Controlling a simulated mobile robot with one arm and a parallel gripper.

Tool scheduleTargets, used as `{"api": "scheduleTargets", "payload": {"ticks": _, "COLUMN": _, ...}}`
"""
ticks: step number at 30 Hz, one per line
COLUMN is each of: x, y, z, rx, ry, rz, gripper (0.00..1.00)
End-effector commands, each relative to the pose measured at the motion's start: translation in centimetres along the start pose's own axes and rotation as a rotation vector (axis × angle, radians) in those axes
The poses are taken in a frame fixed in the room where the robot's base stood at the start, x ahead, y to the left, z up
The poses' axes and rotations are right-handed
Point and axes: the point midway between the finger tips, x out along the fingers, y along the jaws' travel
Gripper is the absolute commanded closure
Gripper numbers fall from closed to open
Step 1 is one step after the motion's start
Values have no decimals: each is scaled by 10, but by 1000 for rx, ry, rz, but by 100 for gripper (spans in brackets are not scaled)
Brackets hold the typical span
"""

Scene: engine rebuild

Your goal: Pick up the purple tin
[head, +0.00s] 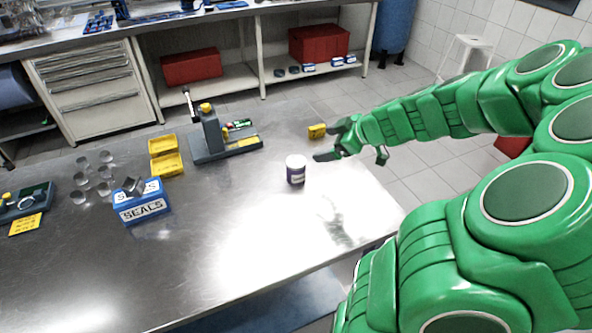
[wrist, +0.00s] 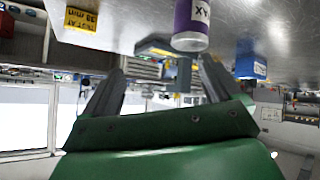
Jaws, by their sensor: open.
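The purple tin (head: 296,170) stands upright on the steel table, with a white lid and a pale label. It also shows in the wrist view (wrist: 190,28), upside down in the picture, beyond the fingertips and between their directions. My gripper (head: 327,142) is at the end of the green arm, just right of the tin and apart from it. Its two dark fingers are spread, and in the wrist view (wrist: 160,85) nothing is between them.
A yellow tag (head: 317,131) stands behind my gripper. The table (head: 235,260) is clear in front of the tin.

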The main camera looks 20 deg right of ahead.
Motion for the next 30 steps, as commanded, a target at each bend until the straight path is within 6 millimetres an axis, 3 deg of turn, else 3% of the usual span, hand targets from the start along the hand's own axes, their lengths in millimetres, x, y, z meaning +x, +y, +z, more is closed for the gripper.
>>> {"api": "scheduleTargets", "payload": {"ticks": 14, "x": -26, "y": -23, "z": -64, "rx": 185, "ry": 330, "rz": -124, "gripper": 8}}
{"api": "scheduleTargets", "payload": {"ticks": 30, "x": 16, "y": -38, "z": -16, "rx": 188, "ry": 328, "rz": -129, "gripper": 8}}
